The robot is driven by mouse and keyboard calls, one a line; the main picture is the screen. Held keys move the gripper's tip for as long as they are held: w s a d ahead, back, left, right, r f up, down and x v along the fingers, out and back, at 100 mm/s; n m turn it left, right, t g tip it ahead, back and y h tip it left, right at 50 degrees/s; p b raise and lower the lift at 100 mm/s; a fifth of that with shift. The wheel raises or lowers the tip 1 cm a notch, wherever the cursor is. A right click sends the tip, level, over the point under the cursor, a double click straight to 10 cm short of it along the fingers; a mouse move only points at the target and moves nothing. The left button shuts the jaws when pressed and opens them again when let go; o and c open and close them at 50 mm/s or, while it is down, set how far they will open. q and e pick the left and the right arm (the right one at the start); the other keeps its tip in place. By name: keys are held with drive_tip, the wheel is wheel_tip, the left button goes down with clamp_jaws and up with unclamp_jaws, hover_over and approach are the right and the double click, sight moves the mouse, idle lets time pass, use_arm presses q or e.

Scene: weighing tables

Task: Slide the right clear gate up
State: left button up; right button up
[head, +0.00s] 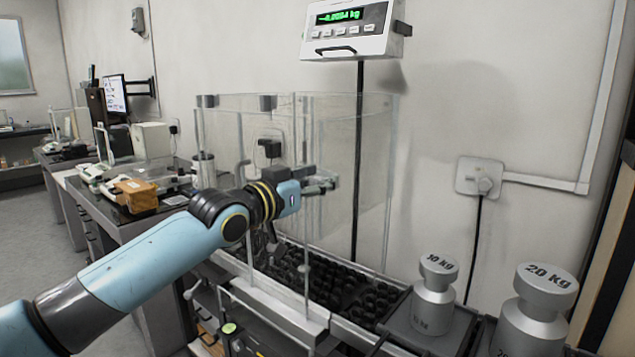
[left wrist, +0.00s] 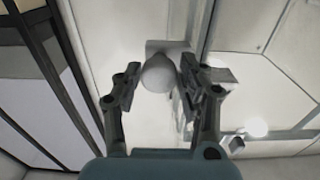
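The right clear gate (head: 316,235) is a see-through upright panel at the front of the clear enclosure in the head view. My left gripper (head: 325,180) is at its upper part, reaching in from the left. In the left wrist view, the fingers of that gripper (left wrist: 158,88) are apart, one on each side of a round pale knob (left wrist: 158,72) on a small plate. A narrow gap seems to show beside the knob, and I cannot tell whether a finger touches it. The knob is hidden by the gripper in the head view. My right gripper is not in view.
A roller conveyor (head: 345,285) with dark rollers runs under the enclosure. A 10 kg weight (head: 435,295) and a 20 kg weight (head: 535,315) stand at the right. A display (head: 350,30) is above on a pole. A bench (head: 140,225) with scales is at the left.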

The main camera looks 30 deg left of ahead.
use_arm(q)
drive_tip(key=shift+f, duration=0.1)
drive_tip(key=s, duration=1.2)
drive_tip(key=shift+a, duration=0.45)
